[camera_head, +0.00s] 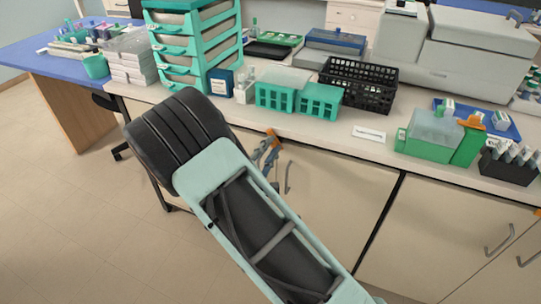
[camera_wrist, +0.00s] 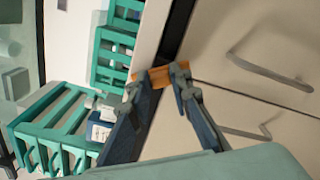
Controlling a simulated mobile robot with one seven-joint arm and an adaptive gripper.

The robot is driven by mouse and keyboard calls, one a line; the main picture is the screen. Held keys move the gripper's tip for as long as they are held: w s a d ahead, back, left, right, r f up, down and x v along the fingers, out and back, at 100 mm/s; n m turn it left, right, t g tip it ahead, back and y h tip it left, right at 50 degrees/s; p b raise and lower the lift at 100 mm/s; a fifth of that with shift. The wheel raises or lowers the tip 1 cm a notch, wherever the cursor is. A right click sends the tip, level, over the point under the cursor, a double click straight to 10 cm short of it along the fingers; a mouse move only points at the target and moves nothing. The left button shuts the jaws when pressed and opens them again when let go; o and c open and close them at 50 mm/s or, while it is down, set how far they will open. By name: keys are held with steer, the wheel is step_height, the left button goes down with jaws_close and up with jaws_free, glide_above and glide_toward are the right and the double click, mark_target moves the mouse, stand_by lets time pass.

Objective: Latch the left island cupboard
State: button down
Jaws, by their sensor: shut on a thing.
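The left island cupboard has pale beige doors (camera_head: 335,195) under the worktop, with a handle (camera_head: 288,178) showing to the right of my gripper. A small orange latch (camera_head: 273,132) sits at the top of the cupboard, just below the worktop edge. In the wrist view, the orange latch (camera_wrist: 155,76) lies at the top of the seam between two doors. My gripper (camera_head: 266,152) is at the latch, and in the wrist view its fingertips (camera_wrist: 159,84) are on either side of it, shut on it. The fingers hide part of the latch. Both doors look closed in the wrist view.
The wrist view shows two door handles (camera_wrist: 268,72) (camera_wrist: 245,131) close to my gripper. Teal racks (camera_head: 275,97) and a black basket (camera_head: 358,84) stand on the worktop above. A second orange latch (camera_head: 537,212) is at the right edge.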

steer(key=m+b, duration=0.1)
steer(key=b, duration=0.1)
steer(key=m+b, duration=0.2)
steer(key=shift+f+m+b, duration=0.3)
steer(key=shift+f+b, duration=0.05)
steer(key=shift+f, duration=0.05)
steer(key=m+b, duration=0.2)
steer(key=b, duration=0.1)
steer(key=shift+r, duration=0.1)
steer(key=shift+b, duration=0.45)
steer(key=shift+r+m, duration=0.15)
steer(key=shift+m, duration=0.35)
steer(key=c, duration=1.8)
jaws_free()
steer(key=shift+o, duration=0.2)
